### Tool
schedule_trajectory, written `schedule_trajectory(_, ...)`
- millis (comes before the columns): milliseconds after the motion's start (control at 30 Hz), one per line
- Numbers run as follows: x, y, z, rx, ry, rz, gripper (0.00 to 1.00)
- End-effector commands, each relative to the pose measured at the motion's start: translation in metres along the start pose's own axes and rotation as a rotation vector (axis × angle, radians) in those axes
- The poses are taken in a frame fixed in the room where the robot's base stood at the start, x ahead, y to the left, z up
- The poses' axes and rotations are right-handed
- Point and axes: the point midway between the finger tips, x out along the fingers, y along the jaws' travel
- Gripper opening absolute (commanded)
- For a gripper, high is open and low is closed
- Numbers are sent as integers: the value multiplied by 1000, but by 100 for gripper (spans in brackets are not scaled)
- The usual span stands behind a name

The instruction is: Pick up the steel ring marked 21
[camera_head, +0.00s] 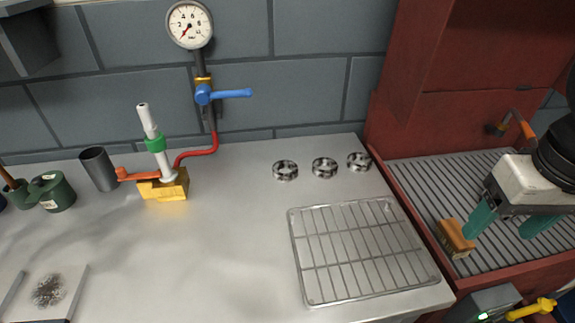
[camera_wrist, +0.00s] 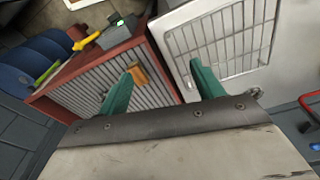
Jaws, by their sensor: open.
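Three steel rings stand in a row on the grey bench near the back wall in the head view: a left ring (camera_head: 285,170), a middle ring (camera_head: 324,168) and a right ring (camera_head: 358,161). Their markings are too small to read, so I cannot tell which is 21. My gripper (camera_head: 499,233) is open and empty over the slatted bed at the right, well to the right of the rings. In the wrist view, my gripper (camera_wrist: 164,66) shows two green fingers spread apart; a small ring-like metal piece (camera_wrist: 254,92) shows partly behind the gripper body.
A wire rack (camera_head: 365,250) lies on the bench in front of the rings. An orange-and-tan block (camera_head: 457,238) is by my left finger on the slatted bed (camera_head: 420,185), inside a red housing (camera_head: 475,110). A yellow-based pump (camera_head: 165,185) stands left. The bench middle is clear.

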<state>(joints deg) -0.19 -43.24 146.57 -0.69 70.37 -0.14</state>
Motion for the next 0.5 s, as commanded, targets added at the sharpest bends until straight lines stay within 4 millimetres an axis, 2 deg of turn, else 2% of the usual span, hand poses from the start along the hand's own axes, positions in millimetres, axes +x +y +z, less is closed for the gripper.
schedule_trajectory(33,1,1,-2,-22,-11,12,81)
schedule_trajectory(67,2,2,-4,-41,-20,26,87)
schedule_trajectory(167,9,7,-16,-142,-69,94,87)
schedule_trajectory(267,18,11,-36,-309,-134,197,87)
schedule_trajectory(367,28,12,-63,-509,-202,316,87)
schedule_trajectory(500,44,2,-104,-798,-286,482,87)
